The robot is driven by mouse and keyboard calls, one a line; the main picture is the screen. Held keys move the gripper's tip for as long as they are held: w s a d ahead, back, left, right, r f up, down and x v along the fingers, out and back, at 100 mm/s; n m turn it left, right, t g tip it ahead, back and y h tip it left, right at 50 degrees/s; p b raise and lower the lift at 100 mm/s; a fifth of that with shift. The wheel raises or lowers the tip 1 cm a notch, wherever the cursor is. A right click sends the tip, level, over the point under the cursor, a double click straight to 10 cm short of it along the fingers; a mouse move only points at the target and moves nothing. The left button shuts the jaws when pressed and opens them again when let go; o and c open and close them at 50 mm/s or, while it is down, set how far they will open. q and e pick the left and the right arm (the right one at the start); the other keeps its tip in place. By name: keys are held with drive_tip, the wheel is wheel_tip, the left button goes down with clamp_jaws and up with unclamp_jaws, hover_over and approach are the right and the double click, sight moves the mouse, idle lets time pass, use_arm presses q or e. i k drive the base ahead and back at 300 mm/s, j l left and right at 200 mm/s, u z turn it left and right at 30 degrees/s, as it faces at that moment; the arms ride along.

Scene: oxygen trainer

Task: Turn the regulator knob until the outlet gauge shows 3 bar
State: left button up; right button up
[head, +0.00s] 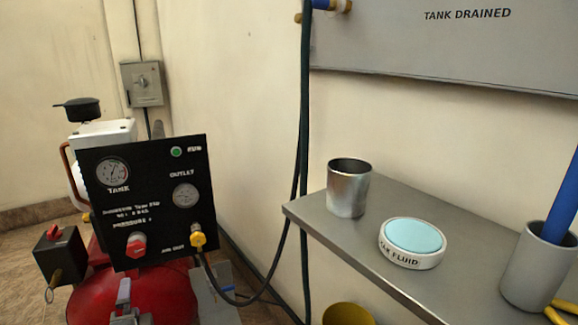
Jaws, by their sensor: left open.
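The red regulator knob (136,244) sits low on the black panel (155,228), beneath a pressure label. The outlet gauge (185,195) is above and right of it; its needle is too small to read. My left gripper (125,302) shows only partly, as grey pieces at the bottom edge in front of the red tank (165,295). It is open, below the knob and apart from it. My right gripper is not in view.
A yellow fitting (197,237) with a dark hose is right of the knob. A black box with a red switch (55,235) stands left. The grey shelf (390,262) at right holds a metal cup (349,187), a round fluid tin (412,243) and a grey holder (538,270).

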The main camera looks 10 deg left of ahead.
sight(136, 249)
drive_tip(key=k+l, duration=0.65)
drive_tip(key=k, duration=0.1)
